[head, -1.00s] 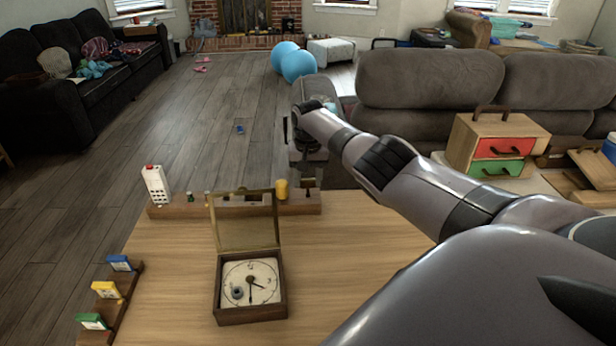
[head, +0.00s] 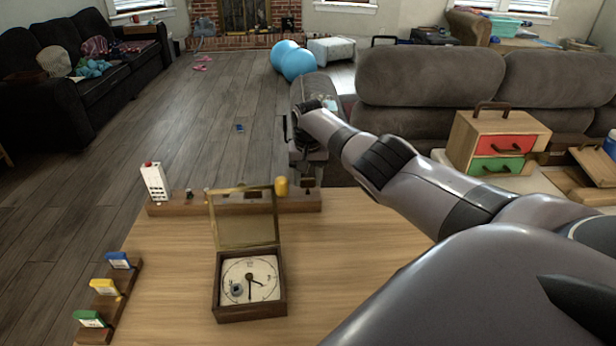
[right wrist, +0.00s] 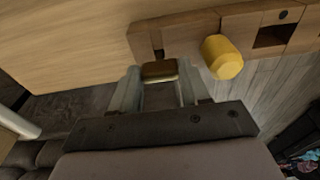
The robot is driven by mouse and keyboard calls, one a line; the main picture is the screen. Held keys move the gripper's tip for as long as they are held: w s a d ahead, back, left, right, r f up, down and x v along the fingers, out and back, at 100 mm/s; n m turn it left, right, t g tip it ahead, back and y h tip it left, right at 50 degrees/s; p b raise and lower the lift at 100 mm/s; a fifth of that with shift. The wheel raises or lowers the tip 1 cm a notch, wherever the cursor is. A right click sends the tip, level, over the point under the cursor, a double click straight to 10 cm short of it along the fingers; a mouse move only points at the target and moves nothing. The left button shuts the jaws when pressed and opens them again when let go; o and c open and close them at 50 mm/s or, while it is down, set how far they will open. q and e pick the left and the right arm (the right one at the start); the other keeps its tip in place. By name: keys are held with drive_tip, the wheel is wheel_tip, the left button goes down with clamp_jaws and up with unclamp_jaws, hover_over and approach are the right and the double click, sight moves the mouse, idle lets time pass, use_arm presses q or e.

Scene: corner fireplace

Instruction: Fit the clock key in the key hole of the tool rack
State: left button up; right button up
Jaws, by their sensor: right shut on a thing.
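The tool rack (head: 172,209) is a long wooden bar along the far edge of the table. My right gripper (head: 308,176) is over its right end, shut on a small brown, brass-edged piece, seemingly the clock key (head: 308,183). In the right wrist view the key (right wrist: 160,70) sits between the fingertips (right wrist: 159,86), close against the rack (right wrist: 240,25) at a dark slot. I cannot tell whether it is in the hole; its lower part is hidden. My left gripper is not in view.
A yellow-handled tool (head: 281,187) stands in the rack beside the key. An open-lidded clock box (head: 251,313) sits on the table in front. A white remote-like device (head: 154,182) stands at the rack's left end. A small rack with coloured tags (head: 124,287) lies left.

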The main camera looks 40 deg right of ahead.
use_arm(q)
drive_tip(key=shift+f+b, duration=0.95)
use_arm(e)
drive_tip(key=shift+f, duration=1.05)
drive_tip(key=o, duration=1)
drive_tip(key=shift+r+p, duration=0.45)
drive_tip(key=r, duration=0.1)
drive_tip(key=r+p, duration=0.2)
drive_tip(key=r, duration=0.1)
drive_tip(key=shift+s+a+r, duration=0.1)
drive_tip(key=shift+s+a, duration=0.1)
drive_tip(key=shift+s, duration=0.05)
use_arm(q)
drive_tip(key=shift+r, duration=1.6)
use_arm(e)
drive_tip(key=shift+s+a+r, duration=0.1)
drive_tip(key=shift+r, duration=0.9)
